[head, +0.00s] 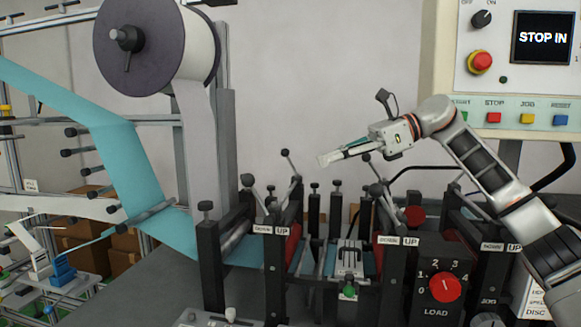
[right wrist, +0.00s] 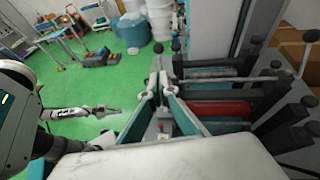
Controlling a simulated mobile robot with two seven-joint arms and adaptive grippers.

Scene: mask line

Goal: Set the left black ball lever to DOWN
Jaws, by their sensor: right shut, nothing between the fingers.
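Thin levers with black ball ends rise from the machine. The left black ball lever (head: 285,153) leans up and left above the left UP plate (head: 283,230). My right gripper (head: 326,159) is shut and empty. It points left, to the right of that ball and at about its height in the head view, with a gap between them in the picture. In the right wrist view a black ball (right wrist: 158,47) shows beyond my fingertips (right wrist: 161,88). What appears to be my left gripper (right wrist: 106,111) shows small there, too small to read its jaws.
Other ball levers (head: 366,158) stand close to the right, below my right arm. Black posts (head: 313,210) crowd the station. A large roll (head: 155,45) and blue web (head: 125,150) are at left. A control panel (head: 530,90) stands at right, and a red LOAD dial (head: 445,287) below.

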